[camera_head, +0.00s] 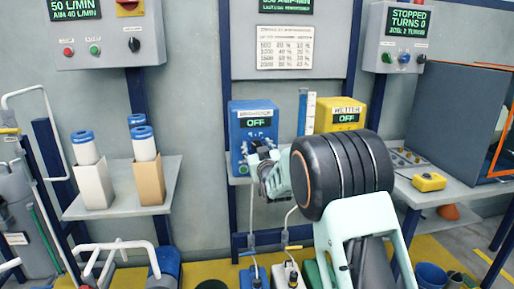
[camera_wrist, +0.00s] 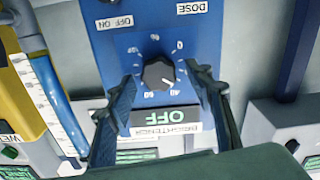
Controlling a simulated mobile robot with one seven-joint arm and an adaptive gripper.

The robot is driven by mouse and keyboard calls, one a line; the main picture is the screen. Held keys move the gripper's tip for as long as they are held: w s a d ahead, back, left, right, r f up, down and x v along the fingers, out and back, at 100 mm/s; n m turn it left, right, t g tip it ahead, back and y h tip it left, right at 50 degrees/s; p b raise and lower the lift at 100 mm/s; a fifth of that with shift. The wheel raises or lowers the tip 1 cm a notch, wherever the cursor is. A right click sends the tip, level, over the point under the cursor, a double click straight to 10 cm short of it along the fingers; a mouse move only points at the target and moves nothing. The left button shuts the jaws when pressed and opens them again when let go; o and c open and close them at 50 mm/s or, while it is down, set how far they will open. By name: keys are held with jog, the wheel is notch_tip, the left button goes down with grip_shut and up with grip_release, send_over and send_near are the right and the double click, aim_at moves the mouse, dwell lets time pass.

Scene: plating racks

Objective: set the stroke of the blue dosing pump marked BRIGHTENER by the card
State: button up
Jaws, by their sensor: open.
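The blue dosing pump marked BRIGHTENER (camera_head: 250,124) sits on the shelf below the card, its display reading OFF. In the wrist view the pump face (camera_wrist: 112,45) appears upside down, with a DOSE label, an OFF/ON label and a numbered dial. The black stroke knob (camera_wrist: 158,72) has a white mark that seems to point near 40. My gripper (camera_wrist: 161,76) is open, with one finger on each side of the knob; contact cannot be told. In the head view my gripper (camera_head: 260,163) covers the pump's lower front. The white card (camera_head: 285,47) hangs above; its small figures are hard to read.
The yellow WETTER pump (camera_head: 347,113) stands right of the blue pump, with a blue-and-white graduated tube (camera_head: 307,112) between them. Bottles and boxes stand on the left shelf (camera_head: 125,206). A yellow pendant (camera_head: 429,182) lies on the right bench.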

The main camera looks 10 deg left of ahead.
jog(key=shift+w, duration=0.25)
jog(key=shift+c, duration=0.4)
jog(key=c, duration=1.1)
jog(key=shift+f+m+b, duration=0.2)
jog(key=shift+m+b, duration=0.2)
jog(key=shift+b, duration=0.35)
jog(key=shift+f+m+b, duration=0.1)
jog(key=shift+m+b, duration=0.9)
jog(key=shift+b, duration=0.1)
jog(key=shift+r+m+b, duration=0.25)
jog(key=shift+m+b, duration=0.65)
jog(key=shift+m, duration=0.4)
jog(key=o, duration=1.2)
